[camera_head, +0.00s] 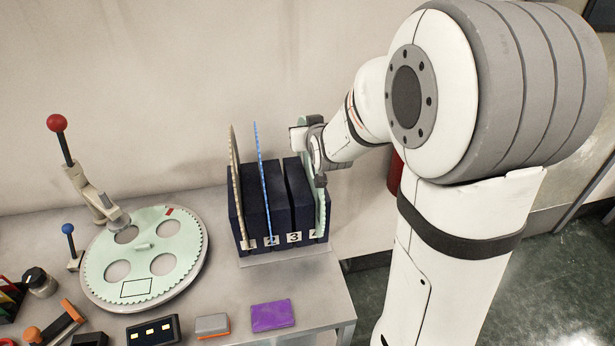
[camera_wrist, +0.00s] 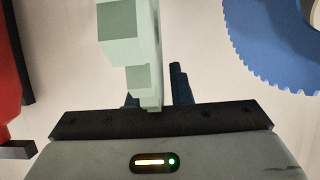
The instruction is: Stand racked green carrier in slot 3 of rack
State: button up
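The dark blue rack (camera_head: 277,200) stands on the table with slots numbered 1 to 4. The racked green carrier (camera_head: 321,205) stands upright in slot 4, at the right end. A tan carrier (camera_head: 236,185) stands in slot 1 and a blue carrier (camera_head: 263,180) in slot 2. Slot 3 (camera_head: 294,238) looks empty. My gripper (camera_head: 318,172) is at the upper part of the green carrier. In the wrist view the green carrier (camera_wrist: 143,45) lies between my dark fingers; whether they press on it is unclear. The blue carrier (camera_wrist: 280,40) shows there at upper right.
A round lapping plate (camera_head: 145,255) with another green disc on it is at left, near a red-knobbed lever (camera_head: 66,140). A purple block (camera_head: 272,315), a grey-orange block (camera_head: 212,325) and a dark display box (camera_head: 153,331) lie along the front edge.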

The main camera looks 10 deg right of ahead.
grip_shut()
dwell(0.7)
jog(key=shift+r, duration=0.1)
